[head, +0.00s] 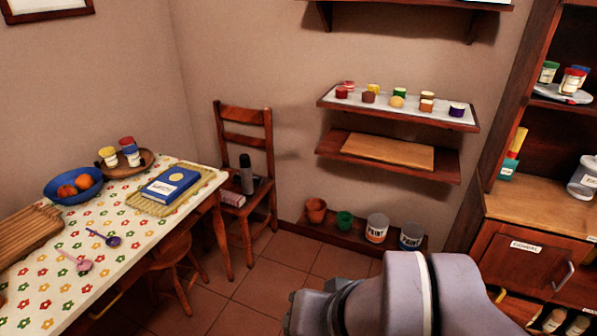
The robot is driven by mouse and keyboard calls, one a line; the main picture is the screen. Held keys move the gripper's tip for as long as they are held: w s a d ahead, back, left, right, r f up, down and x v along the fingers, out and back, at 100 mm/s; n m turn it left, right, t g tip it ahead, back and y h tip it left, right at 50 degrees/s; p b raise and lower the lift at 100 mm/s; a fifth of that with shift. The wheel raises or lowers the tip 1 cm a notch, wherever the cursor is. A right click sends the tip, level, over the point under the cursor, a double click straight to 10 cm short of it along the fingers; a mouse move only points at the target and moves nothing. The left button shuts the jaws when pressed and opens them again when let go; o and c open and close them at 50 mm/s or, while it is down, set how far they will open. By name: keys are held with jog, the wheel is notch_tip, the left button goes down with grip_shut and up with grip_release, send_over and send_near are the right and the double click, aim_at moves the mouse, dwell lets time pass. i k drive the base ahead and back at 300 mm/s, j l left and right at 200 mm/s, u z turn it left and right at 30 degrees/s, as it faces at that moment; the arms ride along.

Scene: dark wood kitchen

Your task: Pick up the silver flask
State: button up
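A grey, silver-looking flask (246,181) with a dark cap stands upright on the seat of a wooden chair (245,121) by the back wall. The near table's right end partly hides the chair. A pinkish box or book (232,199) lies on the seat beside the flask. My arm fills the lower right of the head view, well apart from the flask. No gripper fingers show.
The table (130,255) at left holds a blue bowl of fruit (76,187), a blue book (171,184) and spoons. A stool (175,265) stands under its edge. Shelves (393,109), paint cans (377,228) and a cabinet (525,257) are at right. Tiled floor (275,268) is open between.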

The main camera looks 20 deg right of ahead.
aim_at(248, 180)
jog(key=i+l, duration=0.15)
jog(key=i, duration=0.85)
jog(key=i+l, duration=0.15)
jog(key=i, duration=0.9)
jog(key=i+l+z, duration=0.1)
jog(key=i, duration=0.9)
